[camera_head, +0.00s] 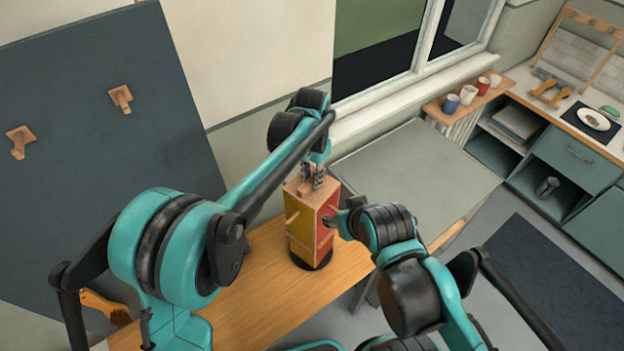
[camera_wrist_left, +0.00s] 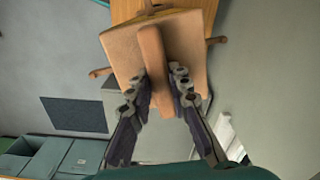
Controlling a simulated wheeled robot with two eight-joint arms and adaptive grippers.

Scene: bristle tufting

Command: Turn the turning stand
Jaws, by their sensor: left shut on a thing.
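The turning stand (camera_head: 301,222) is an upright box on a dark round base, standing on the wooden table (camera_head: 255,290). One visible side is yellow and another is red, with wooden pegs sticking out. Its pale wooden top also shows in the left wrist view (camera_wrist_left: 122,45), with a raised bar across it. My left gripper (camera_head: 312,180) reaches down onto the top from above. In the left wrist view its fingers (camera_wrist_left: 160,80) are on either side of the bar, shut on it. My right gripper (camera_head: 331,219) is at the red side; its fingertips are too small to tell their state.
A dark board with wooden hooks (camera_head: 120,97) stands at the left. A grey table (camera_head: 420,165) is behind the stand. Mugs (camera_head: 468,94) sit on a shelf by the window. A wooden brush-like item (camera_head: 105,305) lies at the lower left.

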